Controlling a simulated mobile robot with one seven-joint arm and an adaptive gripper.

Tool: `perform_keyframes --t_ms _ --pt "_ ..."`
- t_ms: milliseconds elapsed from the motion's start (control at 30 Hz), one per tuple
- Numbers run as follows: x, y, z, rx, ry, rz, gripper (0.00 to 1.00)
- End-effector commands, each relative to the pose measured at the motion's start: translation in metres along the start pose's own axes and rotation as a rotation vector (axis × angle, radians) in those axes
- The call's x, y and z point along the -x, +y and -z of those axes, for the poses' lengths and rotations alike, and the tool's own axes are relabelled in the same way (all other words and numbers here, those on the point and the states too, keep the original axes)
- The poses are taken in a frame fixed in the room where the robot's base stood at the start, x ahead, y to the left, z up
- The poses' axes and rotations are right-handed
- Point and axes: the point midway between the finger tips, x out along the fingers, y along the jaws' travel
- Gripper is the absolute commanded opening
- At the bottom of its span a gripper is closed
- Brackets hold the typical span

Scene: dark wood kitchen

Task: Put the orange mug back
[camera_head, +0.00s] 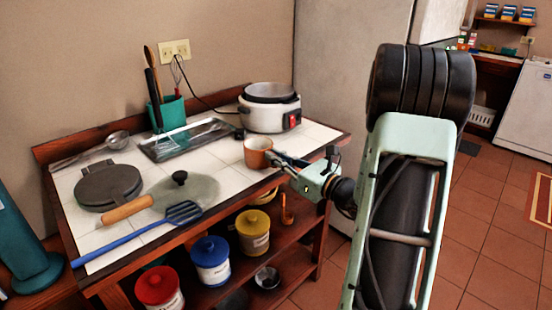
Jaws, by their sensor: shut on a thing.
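The orange mug (258,153) is upright at the right part of the white tiled counter (225,153), in front of the rice cooker. Its inside looks pale. My gripper (276,158) reaches in from the right and is shut on the mug's right side. The fingertips are small in this view and partly hidden against the mug. I cannot tell whether the mug's base touches the tiles or is slightly above them.
A white rice cooker (270,108) stands close behind the mug.

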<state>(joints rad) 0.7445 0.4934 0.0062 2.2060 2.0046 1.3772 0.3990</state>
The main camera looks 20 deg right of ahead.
Motion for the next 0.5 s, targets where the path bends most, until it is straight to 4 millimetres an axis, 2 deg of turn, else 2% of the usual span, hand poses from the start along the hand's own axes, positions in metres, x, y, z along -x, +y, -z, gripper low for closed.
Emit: perform_keyframes --t_ms 167,200,333,500 --pt "0.0 0.0 0.0042 0.0 -0.002 0.0 0.0" --pt "0.0002 0.0001 0.0032 -0.001 0.0 0.0 0.12" --pt "0.0002 0.0001 0.003 -0.001 0.0 0.0 0.25" --pt "0.0002 0.0001 0.0029 -0.001 0.0 0.0 0.25"
